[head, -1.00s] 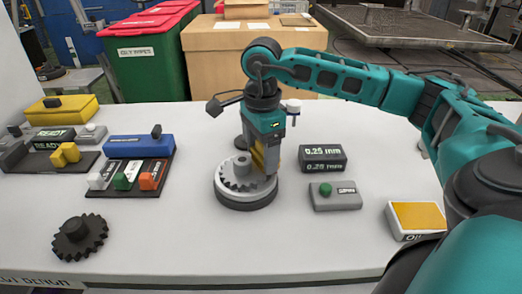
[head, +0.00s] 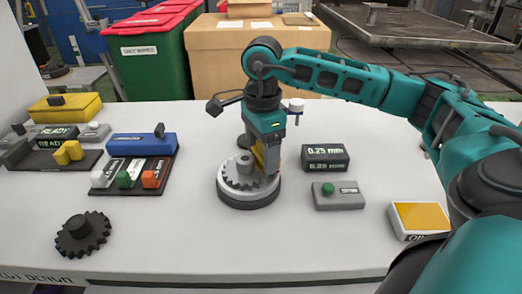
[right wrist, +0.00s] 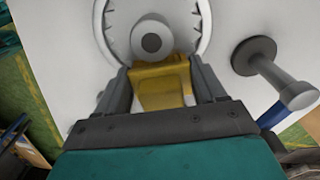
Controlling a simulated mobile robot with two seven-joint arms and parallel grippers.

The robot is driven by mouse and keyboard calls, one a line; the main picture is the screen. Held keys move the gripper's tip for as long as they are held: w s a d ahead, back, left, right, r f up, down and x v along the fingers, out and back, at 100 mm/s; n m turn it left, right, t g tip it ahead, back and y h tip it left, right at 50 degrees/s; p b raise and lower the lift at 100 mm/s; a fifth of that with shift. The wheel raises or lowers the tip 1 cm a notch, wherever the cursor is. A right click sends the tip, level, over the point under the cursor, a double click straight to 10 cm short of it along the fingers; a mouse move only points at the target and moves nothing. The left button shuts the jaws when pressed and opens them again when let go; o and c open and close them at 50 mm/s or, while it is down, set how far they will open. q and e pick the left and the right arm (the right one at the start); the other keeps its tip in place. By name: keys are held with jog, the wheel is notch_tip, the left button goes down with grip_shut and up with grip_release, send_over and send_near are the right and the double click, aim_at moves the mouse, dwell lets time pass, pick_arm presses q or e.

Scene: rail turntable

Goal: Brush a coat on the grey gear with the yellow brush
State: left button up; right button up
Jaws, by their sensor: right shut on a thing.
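The grey gear (head: 240,178) lies on a round turntable (head: 248,201) with a dark base in the middle of the table. My right gripper (head: 268,165) points down at the gear's right side. It is shut on the yellow brush (head: 259,156), which is mostly hidden by the fingers in the head view. In the right wrist view, the yellow brush (right wrist: 160,82) sits between the fingers, beside the gear's hub (right wrist: 151,42). I cannot tell whether the brush touches the gear. My left gripper is not in view.
A dark gear (head: 83,235) lies at the front left. A 0.25 mm display box (head: 326,157), a grey box with a green button (head: 339,195) and a yellow-topped box (head: 419,219) stand at right. Coloured switch units (head: 131,175) stand at left. The front middle is clear.

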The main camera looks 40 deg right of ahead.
jog(key=shift+d, duration=0.3)
jog(key=shift+a, duration=0.15)
jog(key=shift+a, duration=0.3)
jog(key=shift+d, duration=0.15)
dwell(0.5)
jog(key=shift+d, duration=0.3)
jog(key=shift+r, duration=0.15)
